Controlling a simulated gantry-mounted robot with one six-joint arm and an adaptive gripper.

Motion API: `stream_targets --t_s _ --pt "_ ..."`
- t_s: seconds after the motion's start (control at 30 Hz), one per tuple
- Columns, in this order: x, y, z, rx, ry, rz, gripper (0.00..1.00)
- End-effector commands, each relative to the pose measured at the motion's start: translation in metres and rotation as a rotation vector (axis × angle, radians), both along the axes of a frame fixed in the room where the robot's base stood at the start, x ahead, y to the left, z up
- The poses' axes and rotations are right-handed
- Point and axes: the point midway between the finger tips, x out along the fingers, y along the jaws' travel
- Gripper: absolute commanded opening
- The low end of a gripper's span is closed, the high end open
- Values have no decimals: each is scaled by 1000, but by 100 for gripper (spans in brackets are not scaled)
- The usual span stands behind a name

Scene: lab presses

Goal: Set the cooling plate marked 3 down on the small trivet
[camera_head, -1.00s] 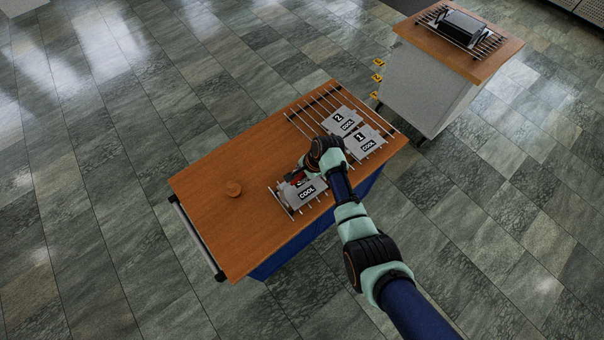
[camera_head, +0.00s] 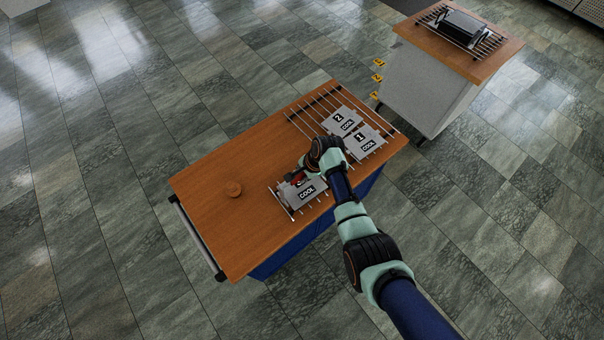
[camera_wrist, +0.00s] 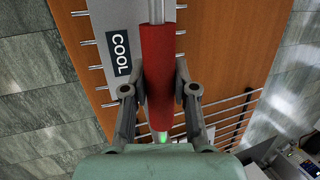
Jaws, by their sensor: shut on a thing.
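A grey plate labelled COOL (camera_head: 307,192) lies over the small trivet (camera_head: 281,203) near the table's front edge. Its number is hidden by my gripper (camera_head: 300,174). In the wrist view, my gripper (camera_wrist: 158,90) is shut on a red sleeve (camera_wrist: 157,62) around a metal rod. The plate (camera_wrist: 116,50) shows beside the sleeve, with trivet bar ends sticking out past its left edge. I cannot tell whether the plate rests on the bars or hovers just above, nor how the rod joins it.
Plates marked 2 (camera_head: 343,121) and 1 (camera_head: 364,142) lie on a larger rack (camera_head: 312,105) to the upper right. A second table (camera_head: 503,55) with a dark press (camera_head: 458,27) stands at the upper right.

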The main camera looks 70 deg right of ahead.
Motion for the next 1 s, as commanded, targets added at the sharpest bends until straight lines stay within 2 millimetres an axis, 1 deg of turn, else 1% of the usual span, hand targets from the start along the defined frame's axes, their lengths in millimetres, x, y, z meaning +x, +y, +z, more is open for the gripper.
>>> stream_targets --t_s 0.87,1.0 --pt "1 -1 -10 -2 -1 0 0" --pt "0 0 -8 -1 0 0 0"
